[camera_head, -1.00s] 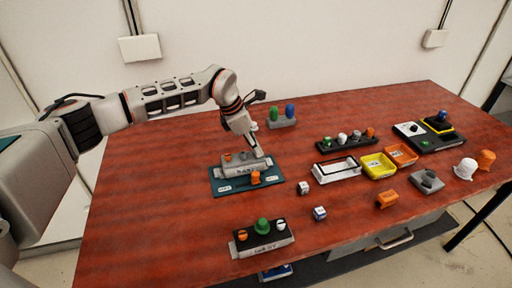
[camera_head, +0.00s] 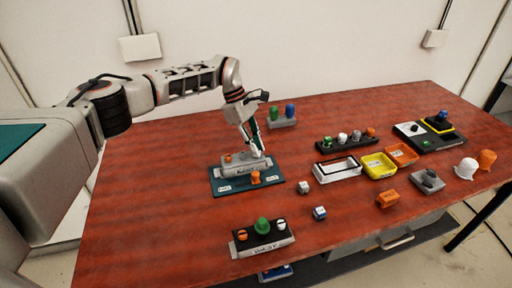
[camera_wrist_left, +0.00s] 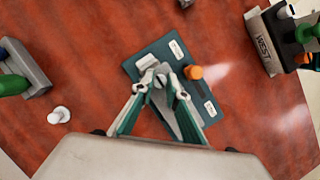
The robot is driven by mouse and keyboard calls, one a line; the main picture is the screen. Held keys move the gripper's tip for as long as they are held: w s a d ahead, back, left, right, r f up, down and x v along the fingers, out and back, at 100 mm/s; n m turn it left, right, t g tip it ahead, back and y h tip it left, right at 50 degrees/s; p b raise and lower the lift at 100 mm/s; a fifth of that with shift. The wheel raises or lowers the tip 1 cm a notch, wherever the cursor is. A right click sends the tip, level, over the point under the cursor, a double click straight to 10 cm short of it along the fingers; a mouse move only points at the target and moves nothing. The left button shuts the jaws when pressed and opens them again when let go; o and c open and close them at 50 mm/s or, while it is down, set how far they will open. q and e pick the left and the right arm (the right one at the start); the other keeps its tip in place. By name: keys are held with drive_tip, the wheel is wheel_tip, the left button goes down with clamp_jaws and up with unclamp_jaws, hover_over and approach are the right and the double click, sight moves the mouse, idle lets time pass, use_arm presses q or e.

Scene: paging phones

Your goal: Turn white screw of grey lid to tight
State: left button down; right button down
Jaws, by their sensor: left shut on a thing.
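The grey lid (camera_head: 237,170) is a long block lying on a dark teal mat (camera_head: 218,188). An orange screw (camera_head: 228,158) and a greyish screw (camera_head: 243,155) stand on its left and middle parts. My left gripper (camera_head: 258,153) points down at the right end of the lid. In the left wrist view its fingers (camera_wrist_left: 162,82) are closed together around a small pale thing at the lid's end, apparently the white screw. The fingers mostly hide it, so its seating cannot be told. An orange knob (camera_head: 255,177) stands on the mat in front of the lid. My right gripper is not seen.
A grey holder with green and blue knobs (camera_head: 282,116) stands behind. A block with orange, green and white knobs (camera_head: 262,238) is at the front.

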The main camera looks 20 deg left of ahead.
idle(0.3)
use_arm(q)
drive_tip(key=c, duration=2)
unclamp_jaws()
drive_tip(key=v, duration=1.2)
drive_tip(key=shift+w+d, duration=0.1)
